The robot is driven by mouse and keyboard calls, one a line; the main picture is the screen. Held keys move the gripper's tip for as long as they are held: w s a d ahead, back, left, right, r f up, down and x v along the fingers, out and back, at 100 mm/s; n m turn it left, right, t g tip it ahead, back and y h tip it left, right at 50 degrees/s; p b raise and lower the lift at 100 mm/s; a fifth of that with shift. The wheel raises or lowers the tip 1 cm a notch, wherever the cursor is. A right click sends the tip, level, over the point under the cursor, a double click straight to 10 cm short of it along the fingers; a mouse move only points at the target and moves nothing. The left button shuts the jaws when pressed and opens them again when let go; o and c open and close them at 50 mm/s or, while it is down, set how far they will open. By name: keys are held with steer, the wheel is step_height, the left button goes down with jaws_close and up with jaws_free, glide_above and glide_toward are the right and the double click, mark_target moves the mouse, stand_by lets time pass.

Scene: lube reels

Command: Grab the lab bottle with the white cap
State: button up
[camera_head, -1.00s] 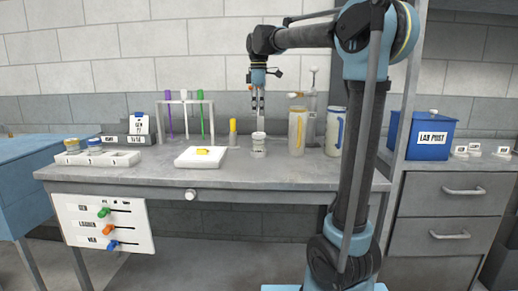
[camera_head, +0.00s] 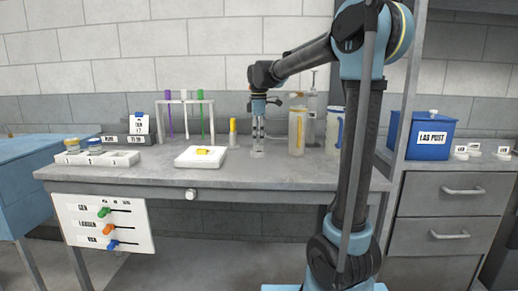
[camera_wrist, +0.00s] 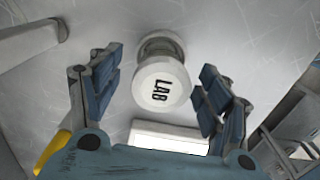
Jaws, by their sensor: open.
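My gripper is open and holds nothing.
On the grey bench (camera_head: 270,174), a yellow tube (camera_head: 233,132) stands just left of my gripper. A white pad (camera_head: 186,160) with a yellow piece lies further left. A tall orange-rimmed bottle (camera_head: 297,130) stands close on the right. A tube rack (camera_head: 186,102) is behind left.

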steer(key=shift+f, duration=0.2)
steer(key=c, duration=1.2)
